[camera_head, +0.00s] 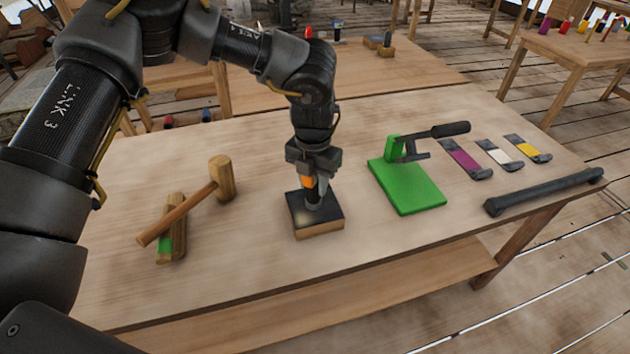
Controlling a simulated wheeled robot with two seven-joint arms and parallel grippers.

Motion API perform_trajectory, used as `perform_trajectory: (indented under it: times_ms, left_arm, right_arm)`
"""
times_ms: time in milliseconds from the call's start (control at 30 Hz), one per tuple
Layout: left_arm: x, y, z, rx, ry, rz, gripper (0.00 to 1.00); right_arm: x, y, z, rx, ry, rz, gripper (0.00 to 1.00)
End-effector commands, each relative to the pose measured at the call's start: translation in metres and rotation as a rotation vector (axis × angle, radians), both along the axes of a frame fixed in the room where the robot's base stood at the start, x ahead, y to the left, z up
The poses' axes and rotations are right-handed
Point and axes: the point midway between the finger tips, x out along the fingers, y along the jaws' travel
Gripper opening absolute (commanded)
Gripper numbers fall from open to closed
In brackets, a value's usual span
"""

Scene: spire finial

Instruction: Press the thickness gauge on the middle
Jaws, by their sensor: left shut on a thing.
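My left gripper (315,178) points down over a wooden block with a black top (327,214). It is shut on a small dark upright piece (313,205), which I take to be the thickness gauge. The lower end of this piece is at the middle of the black top and appears to touch it. A small orange part shows between the fingers. The fingers hide much of the held piece. A pale patch shows on the black top, left of the piece. My right gripper is not in view.
A wooden mallet (221,178) leans across a wooden piece with green (178,240) at left. A green stand with a black lever (412,190) is to the right. Purple (463,158), white (499,152) and yellow (530,149) tools and a dark bar (543,193) lie farther right.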

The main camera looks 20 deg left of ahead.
Motion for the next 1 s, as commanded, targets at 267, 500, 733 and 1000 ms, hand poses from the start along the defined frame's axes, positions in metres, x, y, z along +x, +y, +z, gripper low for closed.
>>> perform_trajectory:
  times_ms: [267, 500, 733, 1000]
  left_arm:
    - [-0.001, 0.0, -0.001, 0.001, 0.003, -0.001, 0.05]
    - [-0.001, 0.0, 0.011, 0.0, 0.002, 0.0, 0.05]
    - [0.0, 0.0, 0.032, -0.001, 0.001, 0.0, 0.05]
    - [0.0, 0.0, 0.051, -0.001, 0.001, 0.0, 0.05]
  right_arm:
    - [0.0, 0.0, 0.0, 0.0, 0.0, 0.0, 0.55]
    - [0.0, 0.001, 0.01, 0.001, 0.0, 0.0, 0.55]
    - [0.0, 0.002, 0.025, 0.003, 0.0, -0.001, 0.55]
    - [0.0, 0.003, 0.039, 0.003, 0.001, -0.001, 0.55]
